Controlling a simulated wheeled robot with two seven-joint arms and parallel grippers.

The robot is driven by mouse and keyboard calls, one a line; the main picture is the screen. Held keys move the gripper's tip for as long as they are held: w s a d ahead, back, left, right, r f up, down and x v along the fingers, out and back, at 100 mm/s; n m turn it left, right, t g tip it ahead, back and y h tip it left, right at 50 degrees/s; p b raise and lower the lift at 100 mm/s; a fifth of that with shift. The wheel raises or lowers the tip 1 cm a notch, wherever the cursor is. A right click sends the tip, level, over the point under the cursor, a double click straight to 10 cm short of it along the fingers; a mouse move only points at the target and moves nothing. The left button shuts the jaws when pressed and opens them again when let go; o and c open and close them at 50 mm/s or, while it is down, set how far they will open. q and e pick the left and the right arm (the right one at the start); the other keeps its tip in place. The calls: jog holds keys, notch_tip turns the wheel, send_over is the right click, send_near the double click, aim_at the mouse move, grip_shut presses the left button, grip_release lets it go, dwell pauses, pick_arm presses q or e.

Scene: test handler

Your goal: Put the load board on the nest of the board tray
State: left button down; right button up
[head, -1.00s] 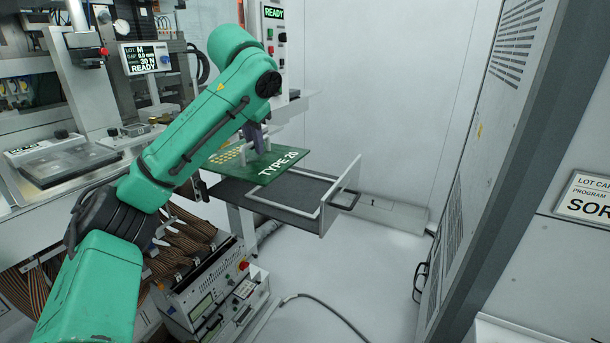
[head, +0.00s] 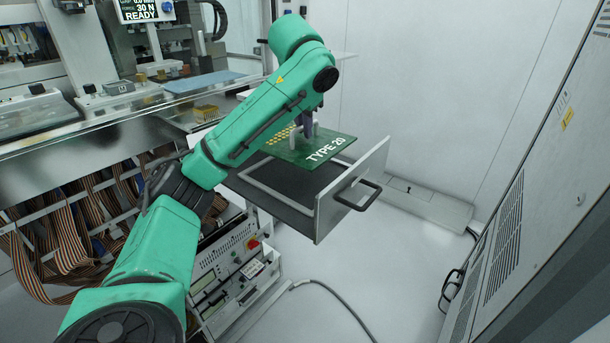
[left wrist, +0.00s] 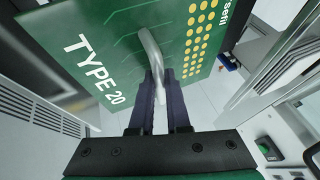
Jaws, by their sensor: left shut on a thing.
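The green load board (head: 300,156) is marked TYPE 20 and has rows of gold pads. My left gripper (head: 307,122) is shut on the board's metal handle and holds the board above the tray. The left wrist view shows the fingers (left wrist: 160,88) around the handle, with the board (left wrist: 100,62) beyond them. The board tray (head: 343,205) is a pulled-out dark drawer with a grey front panel. Its nest shows as a light frame (head: 276,192), partly hidden under the board. The gap between board and nest is hard to judge. My right gripper is not in view.
The drawer handle (head: 357,193) sticks out at the tray's front. A tall grey cabinet (head: 510,230) stands at the right. Ribbon cables (head: 60,235) hang at the left. An instrument box (head: 235,265) stands below the tray. A cable lies on the open floor.

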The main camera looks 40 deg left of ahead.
aim_at(306, 141)
pick_arm(q)
jog(key=f, duration=0.2)
jog(key=w+f, duration=0.1)
jog(key=f, duration=0.5)
jog(key=shift+s+f+b, duration=0.35)
jog(key=shift+s+f, duration=0.05)
jog(key=shift+w+f, duration=0.2)
jog(key=c, duration=0.9)
grip_release()
jog(key=shift+s, duration=0.1)
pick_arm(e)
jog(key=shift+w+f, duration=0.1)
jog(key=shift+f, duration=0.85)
